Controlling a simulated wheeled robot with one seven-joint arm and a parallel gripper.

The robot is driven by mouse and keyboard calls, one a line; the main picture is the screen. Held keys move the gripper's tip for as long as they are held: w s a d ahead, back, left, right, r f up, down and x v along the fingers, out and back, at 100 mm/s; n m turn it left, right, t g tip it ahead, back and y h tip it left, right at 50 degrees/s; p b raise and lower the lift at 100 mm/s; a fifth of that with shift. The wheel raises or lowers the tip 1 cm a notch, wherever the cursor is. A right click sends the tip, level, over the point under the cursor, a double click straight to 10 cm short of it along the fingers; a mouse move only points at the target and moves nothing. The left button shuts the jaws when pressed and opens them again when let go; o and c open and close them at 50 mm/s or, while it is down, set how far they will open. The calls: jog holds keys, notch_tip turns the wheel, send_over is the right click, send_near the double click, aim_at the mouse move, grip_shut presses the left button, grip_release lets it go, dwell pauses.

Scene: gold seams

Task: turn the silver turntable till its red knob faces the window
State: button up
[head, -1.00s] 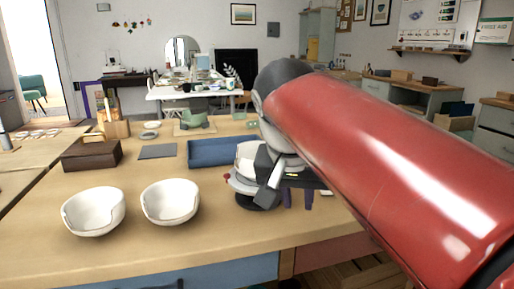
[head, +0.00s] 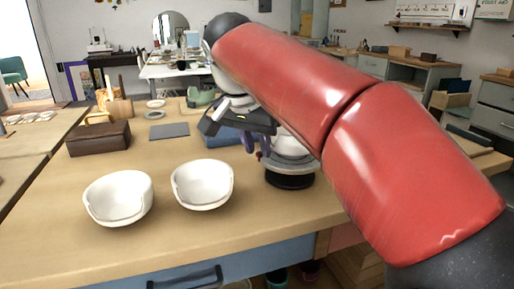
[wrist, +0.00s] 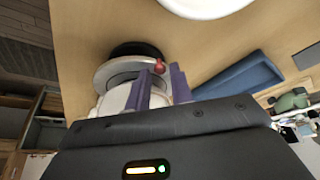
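The silver turntable (head: 307,169) stands on a black base (head: 290,182) near the front edge of the wooden table. A white bowl (head: 290,146) sits on it, partly hidden by my arm and gripper. The small red knob (head: 259,155) is on the turntable's left side in the head view. The wrist view shows the turntable (wrist: 103,74) and the knob (wrist: 159,66) too. My gripper (head: 256,148) is open, its purple fingers pointing down at the knob. In the wrist view the knob appears between the fingertips (wrist: 160,70); I cannot tell whether they touch it.
Two white bowls (head: 118,199) (head: 203,186) stand left of the turntable. A blue tray (head: 222,138) lies behind, partly hidden by my gripper. A dark brown box (head: 98,139) and a grey slab (head: 169,130) lie farther left. The table front is clear.

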jog(key=shift+f, duration=0.15)
jog(key=shift+c, duration=0.3)
grip_shut()
